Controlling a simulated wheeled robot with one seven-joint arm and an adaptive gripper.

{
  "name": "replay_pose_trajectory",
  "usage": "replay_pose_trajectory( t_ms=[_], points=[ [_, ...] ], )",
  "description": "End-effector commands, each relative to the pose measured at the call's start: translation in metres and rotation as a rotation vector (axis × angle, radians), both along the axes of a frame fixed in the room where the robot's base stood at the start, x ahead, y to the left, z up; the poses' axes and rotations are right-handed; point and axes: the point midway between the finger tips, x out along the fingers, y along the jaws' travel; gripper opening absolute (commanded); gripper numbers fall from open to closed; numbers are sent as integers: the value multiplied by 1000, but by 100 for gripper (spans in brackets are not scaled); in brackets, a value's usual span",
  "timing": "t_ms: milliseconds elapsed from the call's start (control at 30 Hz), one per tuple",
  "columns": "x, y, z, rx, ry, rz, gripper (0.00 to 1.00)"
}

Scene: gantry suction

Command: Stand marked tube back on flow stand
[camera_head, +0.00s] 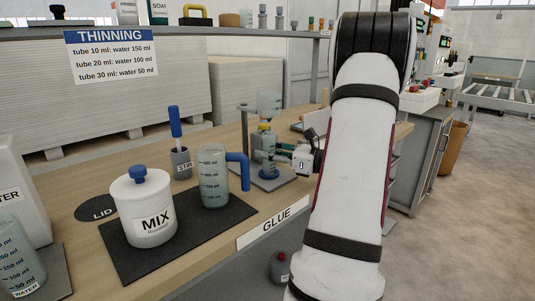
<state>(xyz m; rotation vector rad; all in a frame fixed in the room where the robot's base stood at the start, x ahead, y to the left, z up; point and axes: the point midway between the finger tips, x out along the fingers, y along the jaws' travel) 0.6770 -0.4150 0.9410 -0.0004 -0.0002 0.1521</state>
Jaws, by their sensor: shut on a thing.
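The fingertips are small and partly hidden.
A white MIX pot (148,212) with a blue knob and a measuring jug (213,180) with a blue handle stand on a dark mat left of the stand. A STIR cup (181,163) is behind them. A THINNING sign (110,53) hangs from the shelf. My arm covers the right bench end.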

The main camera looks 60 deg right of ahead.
Motion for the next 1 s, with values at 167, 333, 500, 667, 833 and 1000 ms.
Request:
replay_pose_trajectory(
  t_ms=[167,333,500,667,833,1000],
  points=[
    [0,0,-3,1,0,0,32],
    [0,0,-3,0,0,0,48],
    [0,0,-3,0,0,0,48],
    [-5,-2,0,1,1,-3,48],
    [-33,-6,1,2,1,-5,48],
    [-69,-12,1,1,1,-5,48]
  ],
)
